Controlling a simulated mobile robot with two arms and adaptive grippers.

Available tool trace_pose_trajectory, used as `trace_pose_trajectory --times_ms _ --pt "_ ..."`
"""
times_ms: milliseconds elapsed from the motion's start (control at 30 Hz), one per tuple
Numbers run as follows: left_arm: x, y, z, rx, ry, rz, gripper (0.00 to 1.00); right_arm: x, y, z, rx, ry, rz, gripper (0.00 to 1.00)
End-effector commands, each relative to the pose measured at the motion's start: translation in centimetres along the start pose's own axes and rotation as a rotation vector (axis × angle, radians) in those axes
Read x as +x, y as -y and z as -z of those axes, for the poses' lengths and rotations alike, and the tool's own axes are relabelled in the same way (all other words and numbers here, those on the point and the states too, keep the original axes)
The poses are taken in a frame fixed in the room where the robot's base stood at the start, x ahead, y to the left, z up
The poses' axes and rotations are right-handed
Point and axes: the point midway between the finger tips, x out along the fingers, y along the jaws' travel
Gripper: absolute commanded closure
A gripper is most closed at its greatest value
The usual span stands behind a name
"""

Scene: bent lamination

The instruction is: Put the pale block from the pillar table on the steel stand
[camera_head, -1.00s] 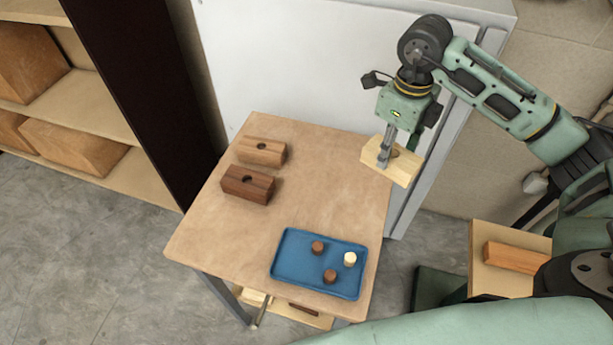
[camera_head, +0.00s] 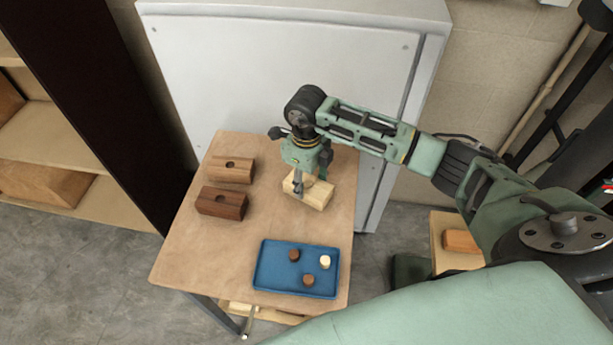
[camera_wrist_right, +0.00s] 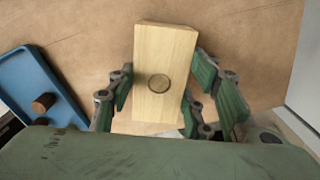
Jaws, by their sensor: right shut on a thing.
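The pale block (camera_head: 318,195) is light wood with a round dark spot on its top face. It fills the middle of the right wrist view (camera_wrist_right: 165,50). My right gripper (camera_head: 299,187) is shut on it, with a finger along each long side. The block is over the right back part of a wooden-topped table with grey metal legs (camera_head: 270,222), which looks like the steel stand. I cannot tell whether the block touches the top. My left gripper is not in view.
A mid-brown block (camera_head: 232,170) and a dark brown block (camera_head: 222,204) stand on the table's left side. A blue tray (camera_head: 262,285) with small pegs lies at the front. A white cabinet (camera_head: 240,70) stands behind. A small table (camera_head: 438,222) at right bears an orange-brown block (camera_head: 461,241).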

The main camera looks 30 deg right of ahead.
Motion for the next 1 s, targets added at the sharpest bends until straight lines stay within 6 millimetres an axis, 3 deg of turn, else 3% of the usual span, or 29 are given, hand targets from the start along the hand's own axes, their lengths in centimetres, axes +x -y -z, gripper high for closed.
trace_pose_trajectory --times_ms 300,333,533,833,1000 --pt "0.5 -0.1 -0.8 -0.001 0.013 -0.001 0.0 0.4 0.0 0.0 0.0 0.001 0.001 0.86" --pt "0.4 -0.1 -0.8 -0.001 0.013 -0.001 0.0 0.3 0.0 0.0 0.0 0.001 0.0 0.52" --pt "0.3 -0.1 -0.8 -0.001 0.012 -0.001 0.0 0.2 0.0 0.0 0.0 0.0 0.0 0.35" --pt "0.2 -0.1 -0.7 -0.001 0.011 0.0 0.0 0.1 0.0 0.0 0.0 0.0 0.0 0.35" --pt "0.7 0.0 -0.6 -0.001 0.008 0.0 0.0 -1.1 0.2 -0.1 0.0 0.005 0.003 0.35"
